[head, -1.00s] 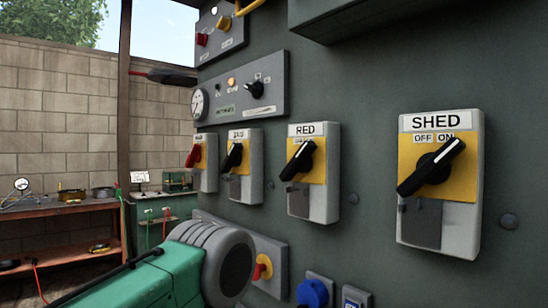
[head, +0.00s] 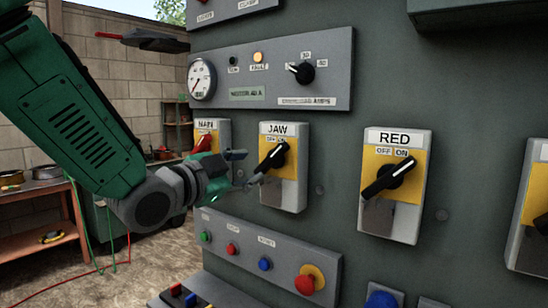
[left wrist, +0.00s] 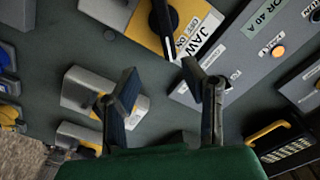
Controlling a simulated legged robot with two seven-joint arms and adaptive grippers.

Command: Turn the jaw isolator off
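The jaw isolator (head: 284,194) is a light grey box with a yellow plate on the panel, labelled JAW. Its black handle (head: 273,157) slants, its upper end toward the ON label at upper right. My left gripper (head: 250,168) is open and empty, just left of this box, its fingertips close to the handle's left side. I cannot tell if they touch it. In the left wrist view the two fingers (left wrist: 158,70) are spread apart, and the black knob (left wrist: 164,20) and JAW label (left wrist: 200,38) show beyond them. My right gripper is not in view.
The MAIN isolator (head: 205,142), with a red handle, is partly behind my gripper. The RED isolator (head: 392,205) is to the right. A button strip (head: 267,245) with a red stop knob (head: 306,282) is below. A gauge panel (head: 270,70) is above.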

